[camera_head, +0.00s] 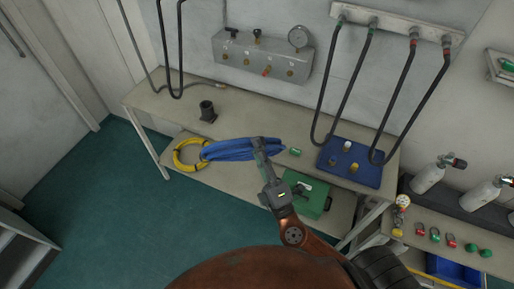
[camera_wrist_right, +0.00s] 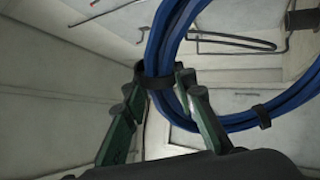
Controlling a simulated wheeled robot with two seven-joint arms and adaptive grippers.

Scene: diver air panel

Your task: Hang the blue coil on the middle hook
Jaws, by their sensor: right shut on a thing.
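The blue coil (camera_head: 228,151) is a ring of blue hose with dark bands. In the head view it appears nearly edge-on in front of the bench. My right gripper (camera_head: 260,149) is shut on its right part. In the right wrist view, the fingers of my right gripper (camera_wrist_right: 162,82) close at a black band on the blue coil (camera_wrist_right: 152,45), whose loop extends up and right. The middle hook cannot be made out with certainty; thin dark bars (camera_wrist_right: 235,42) show on the wall behind the coil. My left gripper is out of view.
A yellow coil (camera_head: 180,163) lies on the lower shelf near a green case (camera_head: 312,206). The bench (camera_head: 160,103) carries a dark cup-like fitting (camera_head: 207,111) and a blue mat (camera_head: 375,172) with small fittings. Dark hoses (camera_head: 340,85) hang above the mat.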

